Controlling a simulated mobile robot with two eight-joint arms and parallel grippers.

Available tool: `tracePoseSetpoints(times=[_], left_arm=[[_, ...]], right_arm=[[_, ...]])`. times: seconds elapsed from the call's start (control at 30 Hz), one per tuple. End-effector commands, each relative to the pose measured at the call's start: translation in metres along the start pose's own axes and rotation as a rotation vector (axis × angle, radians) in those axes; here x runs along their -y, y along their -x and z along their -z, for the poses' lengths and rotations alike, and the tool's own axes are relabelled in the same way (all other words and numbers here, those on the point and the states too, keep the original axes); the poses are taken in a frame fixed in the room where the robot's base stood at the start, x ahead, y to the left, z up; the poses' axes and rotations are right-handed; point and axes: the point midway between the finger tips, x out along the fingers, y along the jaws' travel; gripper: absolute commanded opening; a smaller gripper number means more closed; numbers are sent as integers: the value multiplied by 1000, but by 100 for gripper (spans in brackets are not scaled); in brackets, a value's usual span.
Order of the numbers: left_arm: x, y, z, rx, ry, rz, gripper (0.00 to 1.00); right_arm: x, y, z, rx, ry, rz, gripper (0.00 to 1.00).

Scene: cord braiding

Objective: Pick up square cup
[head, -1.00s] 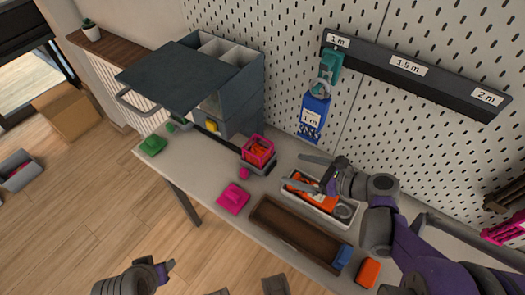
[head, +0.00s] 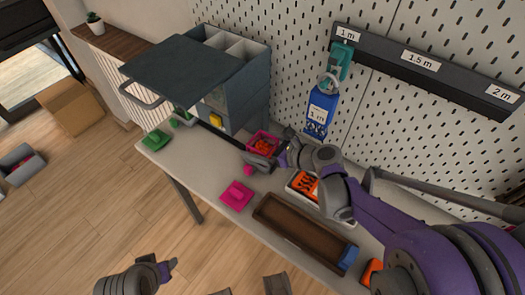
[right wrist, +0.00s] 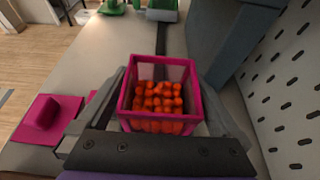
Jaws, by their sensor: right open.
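The square cup (head: 264,143), with a magenta frame and small orange balls inside, stands upright on the table by the drawer cabinet. In the right wrist view the cup (right wrist: 158,122) sits between the two grey fingers of my right gripper (right wrist: 165,88). The fingers are spread, one on each side of the cup; I cannot tell whether either touches it. In the head view my right gripper (head: 270,158) is at the cup's near side and partly covers it. My left gripper (head: 167,268) is low at the left, away from the table; its jaws are unclear.
A grey cabinet (head: 238,110) stands behind and left of the cup, with a pegboard (head: 300,50) behind. A magenta block (head: 236,195), a green block (head: 157,140), a brown tray (head: 265,207) and a white bin with orange contents (head: 300,185) are on the table.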

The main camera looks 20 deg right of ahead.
Motion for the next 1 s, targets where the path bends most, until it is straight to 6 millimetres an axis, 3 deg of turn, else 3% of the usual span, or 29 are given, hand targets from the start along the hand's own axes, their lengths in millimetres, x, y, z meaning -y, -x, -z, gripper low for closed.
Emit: tracePoseSetpoints(times=[0.13,0.37,0.77,1.0], left_arm=[[0,-3,-1,1,0,0,50],[0,-3,-1,1,0,0,50],[0,-3,-1,1,0,0,50],[0,-3,-1,1,0,0,50]], right_arm=[[0,-15,0,0,0,-1,100],[0,-16,0,0,-1,1,100],[0,-15,0,0,0,1,32],[0,-15,0,0,-1,0,28]])
